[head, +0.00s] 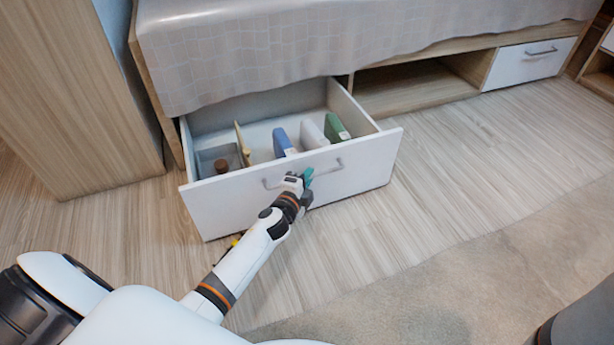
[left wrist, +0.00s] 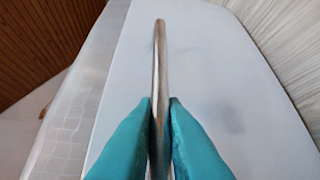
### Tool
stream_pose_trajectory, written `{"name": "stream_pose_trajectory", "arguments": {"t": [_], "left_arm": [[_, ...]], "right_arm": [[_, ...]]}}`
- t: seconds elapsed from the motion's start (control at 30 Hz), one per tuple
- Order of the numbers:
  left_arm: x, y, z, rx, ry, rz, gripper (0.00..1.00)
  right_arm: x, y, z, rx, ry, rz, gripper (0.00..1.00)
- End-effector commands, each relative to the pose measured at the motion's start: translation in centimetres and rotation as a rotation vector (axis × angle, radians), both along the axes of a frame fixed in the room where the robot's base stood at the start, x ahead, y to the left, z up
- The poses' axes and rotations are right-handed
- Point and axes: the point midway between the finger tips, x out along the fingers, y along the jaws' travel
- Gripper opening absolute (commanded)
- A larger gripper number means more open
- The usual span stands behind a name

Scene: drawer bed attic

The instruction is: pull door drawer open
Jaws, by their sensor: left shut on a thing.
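The white-fronted drawer (head: 350,170) under the bed stands pulled out, with its inside visible. Its metal bar handle (head: 328,168) runs across the front. My left gripper (head: 306,178) is at the middle of this handle. In the left wrist view the teal fingers of my left gripper (left wrist: 160,135) are shut on the handle (left wrist: 159,60), one on each side, in front of the white drawer face (left wrist: 225,90). My right gripper is not in view.
A wooden cabinet (head: 75,90) stands at left. A second drawer (head: 525,65) at right is shut. Wood floor (head: 460,160) and a beige rug (head: 450,280) lie clear in front.

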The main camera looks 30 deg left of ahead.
Motion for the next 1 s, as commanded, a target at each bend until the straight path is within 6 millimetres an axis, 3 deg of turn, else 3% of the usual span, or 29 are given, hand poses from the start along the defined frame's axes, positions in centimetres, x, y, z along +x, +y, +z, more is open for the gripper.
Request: {"name": "stream_pose_trajectory", "arguments": {"t": [0.53, 0.57, 0.67, 1.0], "left_arm": [[-0.08, -0.21, -0.05, -0.001, 0.001, -0.002, 0.0], [-0.08, -0.21, -0.05, -0.001, 0.001, -0.002, 0.16], [-0.08, -0.18, -0.04, -0.001, 0.001, -0.002, 0.32], [-0.06, 0.01, 0.08, 0.0, 0.0, -0.001, 0.32]], "right_arm": [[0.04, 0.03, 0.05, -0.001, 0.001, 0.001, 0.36], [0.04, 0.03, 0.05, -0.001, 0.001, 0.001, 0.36], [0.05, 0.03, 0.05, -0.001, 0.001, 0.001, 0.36], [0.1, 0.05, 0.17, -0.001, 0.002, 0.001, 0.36]]}}
